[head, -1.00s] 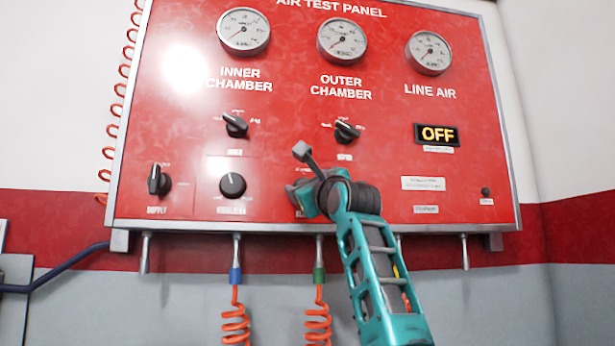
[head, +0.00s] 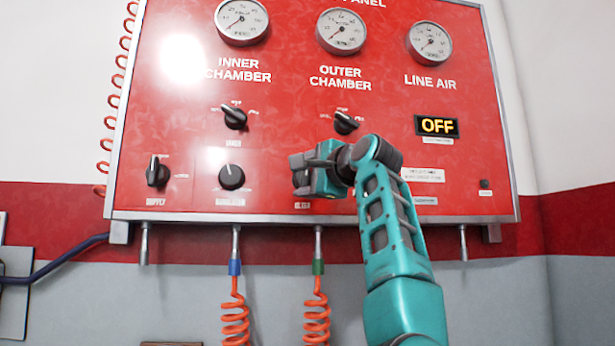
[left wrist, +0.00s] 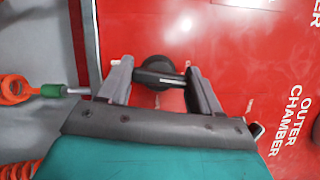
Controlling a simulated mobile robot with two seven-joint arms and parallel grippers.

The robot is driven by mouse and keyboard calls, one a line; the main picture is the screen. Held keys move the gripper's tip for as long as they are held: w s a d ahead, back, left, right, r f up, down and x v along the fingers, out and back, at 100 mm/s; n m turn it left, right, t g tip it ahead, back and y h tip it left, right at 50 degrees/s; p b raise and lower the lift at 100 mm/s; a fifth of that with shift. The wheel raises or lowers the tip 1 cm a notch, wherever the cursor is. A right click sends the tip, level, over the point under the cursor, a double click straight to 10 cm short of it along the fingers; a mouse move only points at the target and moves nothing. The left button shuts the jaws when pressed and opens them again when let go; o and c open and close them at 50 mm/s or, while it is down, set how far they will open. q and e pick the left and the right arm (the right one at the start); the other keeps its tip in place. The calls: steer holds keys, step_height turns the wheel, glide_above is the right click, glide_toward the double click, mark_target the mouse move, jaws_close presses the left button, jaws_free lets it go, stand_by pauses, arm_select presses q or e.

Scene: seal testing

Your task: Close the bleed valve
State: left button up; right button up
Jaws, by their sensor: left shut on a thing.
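The bleed valve is a round black knob with a bar handle (left wrist: 160,77) on the red panel. In the left wrist view the bar lies across the gap between my left gripper's two grey fingers (left wrist: 158,78), one at each end. In the head view my teal left gripper (head: 302,174) is at the panel's lower middle, above a partly readable label. It covers most of the valve there. The gripper is shut on the valve knob. My right gripper is in neither view.
The red test panel (head: 270,188) carries supply (head: 158,172) and regulator (head: 231,176) knobs to the left, and inner (head: 235,117) and outer (head: 345,122) chamber knobs above. The display (head: 437,126) reads OFF. Orange coiled hoses (head: 316,318) hang below.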

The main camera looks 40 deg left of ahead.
arm_select(q)
steer(key=shift+n, duration=0.9)
steer(key=o, duration=1.1)
steer(key=shift+c, duration=0.2)
steer(key=b+v, duration=0.2)
steer(key=v, duration=1.1)
steer(key=shift+r, duration=0.35)
steer(key=shift+a, duration=0.1)
